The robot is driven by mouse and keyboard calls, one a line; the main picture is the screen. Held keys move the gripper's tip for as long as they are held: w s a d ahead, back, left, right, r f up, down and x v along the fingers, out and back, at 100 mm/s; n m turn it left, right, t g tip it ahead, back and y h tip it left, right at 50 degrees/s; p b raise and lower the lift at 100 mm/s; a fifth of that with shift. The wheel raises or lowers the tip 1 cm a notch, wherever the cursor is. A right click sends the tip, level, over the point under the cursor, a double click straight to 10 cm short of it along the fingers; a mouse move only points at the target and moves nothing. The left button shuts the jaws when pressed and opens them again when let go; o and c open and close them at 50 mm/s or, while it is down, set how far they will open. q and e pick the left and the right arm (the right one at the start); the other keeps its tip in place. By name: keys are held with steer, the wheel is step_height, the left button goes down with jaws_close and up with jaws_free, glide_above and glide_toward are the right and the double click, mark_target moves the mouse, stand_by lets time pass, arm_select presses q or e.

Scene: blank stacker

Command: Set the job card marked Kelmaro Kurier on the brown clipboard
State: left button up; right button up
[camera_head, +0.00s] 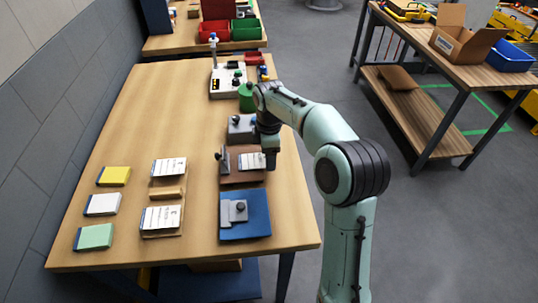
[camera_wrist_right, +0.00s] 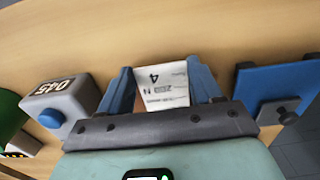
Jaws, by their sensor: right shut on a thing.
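My right gripper (camera_head: 271,164) is over the right end of the brown clipboard (camera_head: 232,178). Two other white cards (camera_head: 168,167) (camera_head: 160,217) rest on a wooden holder. My left gripper is out of view.
A blue clipboard (camera_head: 259,210) lies in front of the brown one. A grey device with a blue button (camera_wrist_right: 54,110) stands behind it. Yellow (camera_head: 114,176), white (camera_head: 103,204) and green (camera_head: 94,237) pads line the left. Bare table lies between the holder and clipboards.

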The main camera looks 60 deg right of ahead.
steer(key=shift+f, duration=0.15)
steer(key=o, duration=1)
step_height(320, 180, up, 12)
steer(key=p, duration=0.2)
steer(key=shift+r+p, duration=0.2)
steer(key=shift+p, duration=0.2)
